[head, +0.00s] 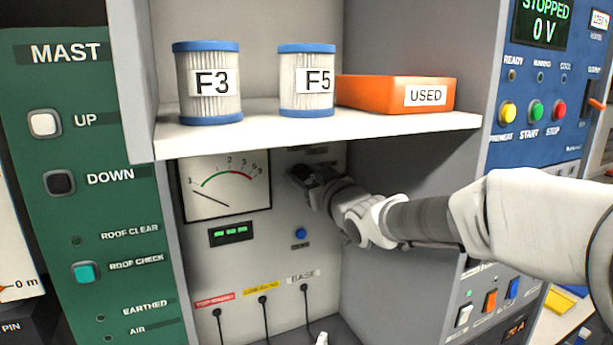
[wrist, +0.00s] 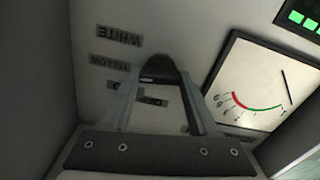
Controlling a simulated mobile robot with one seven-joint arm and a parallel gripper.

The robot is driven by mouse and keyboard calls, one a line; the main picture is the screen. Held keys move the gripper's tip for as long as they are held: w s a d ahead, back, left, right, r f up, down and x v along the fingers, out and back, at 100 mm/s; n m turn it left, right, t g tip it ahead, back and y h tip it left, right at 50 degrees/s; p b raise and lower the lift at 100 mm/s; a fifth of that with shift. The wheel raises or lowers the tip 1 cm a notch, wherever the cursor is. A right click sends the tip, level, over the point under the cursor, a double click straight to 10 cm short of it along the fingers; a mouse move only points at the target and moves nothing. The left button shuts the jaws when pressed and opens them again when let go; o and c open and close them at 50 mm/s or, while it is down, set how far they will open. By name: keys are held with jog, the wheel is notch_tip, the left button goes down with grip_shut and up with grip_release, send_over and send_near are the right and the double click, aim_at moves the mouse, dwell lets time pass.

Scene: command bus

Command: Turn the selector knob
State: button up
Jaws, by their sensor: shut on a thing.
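The selector knob (wrist: 158,68) is dark and rounded. In the wrist view it sits on a pale panel between the fingertips of my gripper (wrist: 160,84). The fingers are shut on it. In the head view my gripper (head: 312,183) reaches under the shelf to the panel, right of the meter, and hides most of the knob. Small grey labels lie beside the knob in the wrist view, upside down: a WHITE label (wrist: 118,35), a YELLOW label (wrist: 109,62), and others partly covered by the fingers. I cannot tell which position the knob points to.
The meter (head: 226,185) is left of my gripper, with a blue button (head: 301,234) below. Above is a shelf (head: 400,131) with filters F3 (head: 208,105) and F5 (head: 306,101) and an orange USED tray (head: 373,95). Grey side walls enclose the recess.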

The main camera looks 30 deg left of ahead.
jog(key=o, duration=1.4)
jog(key=v, duration=1.7)
jog(key=shift+s+d, duration=0.1)
jog(key=shift+d, duration=0.15)
